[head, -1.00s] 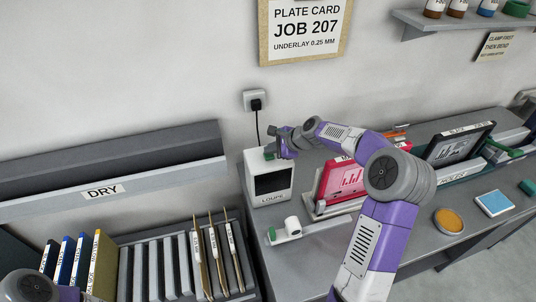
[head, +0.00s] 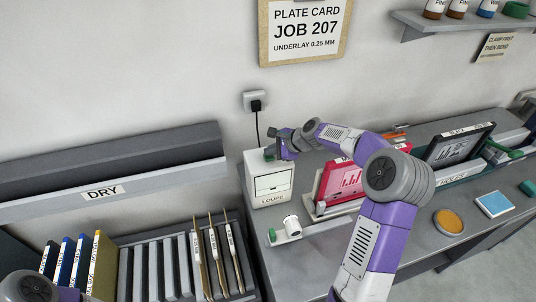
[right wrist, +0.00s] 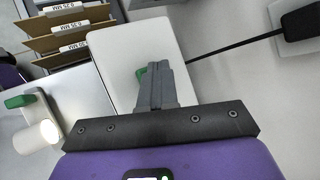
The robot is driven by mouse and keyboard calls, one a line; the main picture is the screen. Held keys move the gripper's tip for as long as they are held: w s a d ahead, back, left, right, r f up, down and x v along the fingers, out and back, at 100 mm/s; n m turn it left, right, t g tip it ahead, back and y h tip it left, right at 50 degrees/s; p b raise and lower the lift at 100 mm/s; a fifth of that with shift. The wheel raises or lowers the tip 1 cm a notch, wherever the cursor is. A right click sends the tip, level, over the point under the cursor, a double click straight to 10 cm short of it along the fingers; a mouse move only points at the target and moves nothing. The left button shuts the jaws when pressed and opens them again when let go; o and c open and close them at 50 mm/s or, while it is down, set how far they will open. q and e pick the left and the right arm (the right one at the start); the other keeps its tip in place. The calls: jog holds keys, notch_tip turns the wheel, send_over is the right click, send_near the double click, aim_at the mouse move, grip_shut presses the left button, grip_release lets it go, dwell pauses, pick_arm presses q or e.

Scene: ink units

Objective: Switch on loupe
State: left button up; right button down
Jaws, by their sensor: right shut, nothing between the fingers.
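The loupe (head: 270,188) is a white box labelled LOUPE on the grey bench against the wall. Its front screen is lit white with dark lines on it. A green button (right wrist: 141,74) sits on its top, partly hidden by my fingers in the right wrist view. My right gripper (head: 272,150) is shut and empty, its fingertips at the green button on the box's top; whether they press it I cannot tell. The right gripper also shows in the right wrist view (right wrist: 153,72). Of my left arm only a rounded part shows at the lower left; its gripper is out of view.
A black cord runs from the box to a wall plug (head: 255,102). A small white roll-shaped item with a green knob (head: 284,230) lies in front of the box. A pink framed plate (head: 340,181) stands to its right, and a rack of upright cards (head: 180,262) to its lower left.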

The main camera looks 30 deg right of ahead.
aim_at(271, 157)
jog(key=shift+r, duration=0.2)
notch_tip(271, 157, up, 6)
jog(key=p, duration=0.5)
jog(key=shift+f, duration=0.1)
dwell(0.3)
